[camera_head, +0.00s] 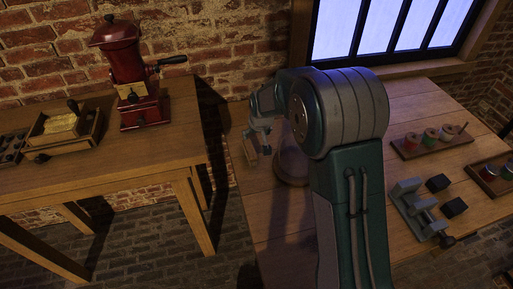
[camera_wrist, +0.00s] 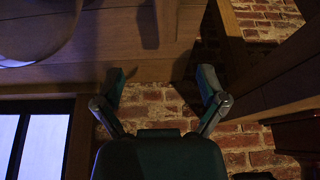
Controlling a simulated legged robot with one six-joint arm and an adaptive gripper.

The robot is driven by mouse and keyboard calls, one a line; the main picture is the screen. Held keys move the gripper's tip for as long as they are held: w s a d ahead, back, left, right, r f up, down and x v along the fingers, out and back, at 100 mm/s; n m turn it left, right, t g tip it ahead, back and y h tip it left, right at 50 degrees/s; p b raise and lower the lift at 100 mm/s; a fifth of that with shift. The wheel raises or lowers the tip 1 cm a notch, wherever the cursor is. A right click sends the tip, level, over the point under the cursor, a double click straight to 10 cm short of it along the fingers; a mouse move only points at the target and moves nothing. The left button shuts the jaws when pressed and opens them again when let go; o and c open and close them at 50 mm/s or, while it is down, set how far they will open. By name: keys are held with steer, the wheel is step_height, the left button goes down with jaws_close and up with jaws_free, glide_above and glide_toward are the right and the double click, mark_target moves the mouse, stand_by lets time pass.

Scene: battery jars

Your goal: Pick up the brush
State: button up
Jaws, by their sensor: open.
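A small light-brown wooden piece that looks like the brush (camera_head: 250,152) is at the left edge of the right-hand table, just below my gripper (camera_head: 257,137). In the wrist view, a narrow wooden shape, probably the same brush (camera_wrist: 166,18), lies beyond the fingertips, about midway between them. Whether a finger touches the brush cannot be told.
A round glass jar (camera_head: 291,165) stands right of my gripper, partly behind my arm; it also shows in the wrist view (camera_wrist: 35,35). A clamp (camera_head: 419,210), dark blocks and a spool rack (camera_head: 432,144) lie farther right. A red grinder (camera_head: 130,75) stands on the left table.

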mark_target(250, 148)
steer(key=x, duration=0.2)
steer(key=a+x, duration=0.1)
steer(key=x, duration=0.4)
steer(key=shift+w+a, duration=0.1)
steer(key=shift+a, duration=0.25)
steer(key=shift+w+d+f, duration=0.1)
steer(key=shift+d+f, duration=0.1)
steer(key=x, duration=0.4)
steer(key=shift+d+f, duration=0.3)
steer(key=shift+f, duration=0.05)
steer(key=shift+a+f, duration=0.3)
steer(key=shift+a, duration=0.15)
steer(key=shift+d, duration=0.1)
steer(key=shift+d, duration=0.25)
steer(key=shift+a+f, duration=0.2)
steer(key=shift+d, duration=0.1)
steer(key=c, duration=1.3)
